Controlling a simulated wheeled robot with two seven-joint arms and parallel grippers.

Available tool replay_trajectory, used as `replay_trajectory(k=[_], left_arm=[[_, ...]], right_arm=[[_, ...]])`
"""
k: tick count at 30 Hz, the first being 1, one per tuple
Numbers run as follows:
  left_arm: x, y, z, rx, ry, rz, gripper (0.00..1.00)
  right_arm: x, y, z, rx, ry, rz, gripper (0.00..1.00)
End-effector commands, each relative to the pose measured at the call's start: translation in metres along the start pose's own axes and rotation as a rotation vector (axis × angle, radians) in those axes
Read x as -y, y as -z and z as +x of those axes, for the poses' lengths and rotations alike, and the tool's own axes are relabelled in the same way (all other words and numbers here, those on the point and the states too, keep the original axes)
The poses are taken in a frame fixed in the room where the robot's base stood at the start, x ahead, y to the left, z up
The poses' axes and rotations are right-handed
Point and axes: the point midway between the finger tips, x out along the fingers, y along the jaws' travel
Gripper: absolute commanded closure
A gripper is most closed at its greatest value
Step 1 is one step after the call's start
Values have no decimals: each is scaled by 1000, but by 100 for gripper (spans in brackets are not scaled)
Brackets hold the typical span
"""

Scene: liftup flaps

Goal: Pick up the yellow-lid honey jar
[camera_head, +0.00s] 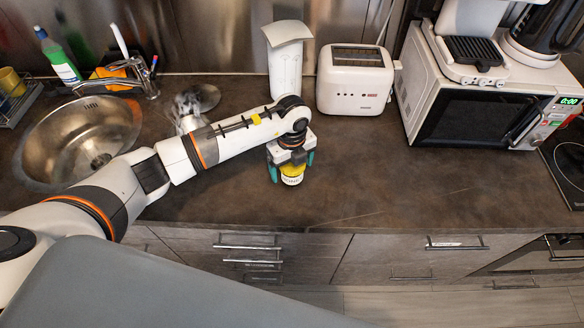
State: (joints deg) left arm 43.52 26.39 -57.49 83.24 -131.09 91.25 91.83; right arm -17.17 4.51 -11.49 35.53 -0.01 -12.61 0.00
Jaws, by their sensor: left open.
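The honey jar (292,179) stands on the brown countertop, a little left of the picture's middle and near the front edge. Its visible part is yellow with a dark-lettered label; its top is hidden under my gripper. My left gripper (291,167) points down from above the jar. Its two green-tipped fingers are apart, one on each side of the jar. I cannot tell whether the fingers touch it. My right gripper is not in view.
A white toaster (355,79) and a tall white appliance (285,70) stand behind the jar. A microwave (474,100) is at the right, a sink (84,138) at the left. The countertop (400,185) right of the jar is clear.

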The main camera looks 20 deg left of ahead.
Motion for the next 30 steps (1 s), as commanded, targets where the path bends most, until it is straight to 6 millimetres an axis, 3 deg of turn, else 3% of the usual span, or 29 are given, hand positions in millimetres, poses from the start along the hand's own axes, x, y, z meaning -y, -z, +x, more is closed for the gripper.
replay_trajectory(k=[5,15,24,30], left_arm=[[0,0,0,0,0,1,14],[0,0,0,0,0,0,70],[-1,0,-4,0,-3,0,71],[-2,1,-33,-2,-7,2,71]], right_arm=[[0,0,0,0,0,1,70],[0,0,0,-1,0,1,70],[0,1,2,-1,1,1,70],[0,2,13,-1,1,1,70]])
